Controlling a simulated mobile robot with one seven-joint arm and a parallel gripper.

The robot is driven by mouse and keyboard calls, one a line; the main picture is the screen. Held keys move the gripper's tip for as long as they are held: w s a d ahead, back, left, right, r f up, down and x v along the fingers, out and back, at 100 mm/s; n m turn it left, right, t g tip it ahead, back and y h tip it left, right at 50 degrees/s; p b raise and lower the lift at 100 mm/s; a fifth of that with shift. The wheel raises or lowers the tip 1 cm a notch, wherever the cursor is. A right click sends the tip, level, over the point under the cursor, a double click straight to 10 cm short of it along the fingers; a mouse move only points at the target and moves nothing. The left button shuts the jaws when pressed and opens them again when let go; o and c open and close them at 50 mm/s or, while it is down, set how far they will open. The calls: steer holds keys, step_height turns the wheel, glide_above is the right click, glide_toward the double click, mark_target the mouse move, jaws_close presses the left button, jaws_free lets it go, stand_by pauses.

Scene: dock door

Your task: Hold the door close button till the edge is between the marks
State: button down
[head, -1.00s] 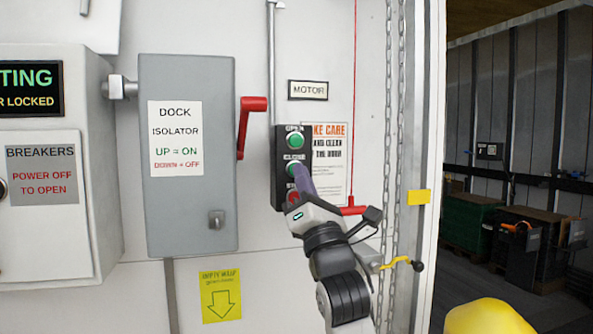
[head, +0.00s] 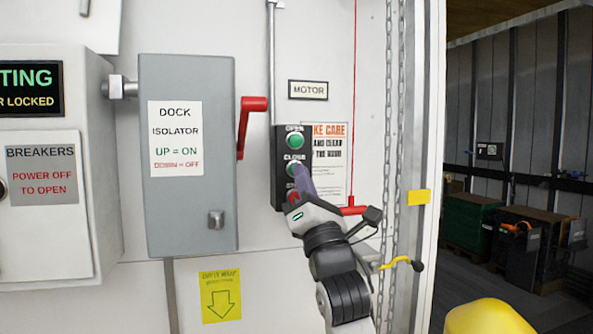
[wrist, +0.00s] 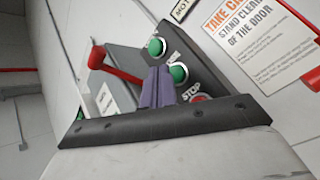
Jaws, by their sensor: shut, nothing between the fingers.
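The control box (head: 281,141) is dark grey and upright on the white wall. It has a green OPEN button (head: 295,141) on top, a green CLOSE button (head: 292,169) in the middle and a red STOP button (head: 294,196) below. My gripper (head: 301,170) is shut, its purple fingertips at the CLOSE button. In the wrist view the shut fingers (wrist: 158,84) lie beside the CLOSE button (wrist: 179,73); I cannot tell whether they press it. The STOP button is partly hidden. The door's edge and the marks are not clearly visible.
A grey dock isolator (head: 188,220) with a red handle (head: 247,125) stands left of the control box. A chain (head: 387,140) and a yellow marker (head: 418,197) are to the right. The dark trailer opening (head: 510,110) lies beyond, with a yellow rounded thing (head: 487,318) low in front.

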steer(key=shift+w, duration=0.15)
steer(key=shift+w+a+b, duration=0.1)
steer(key=shift+w+b, duration=0.2)
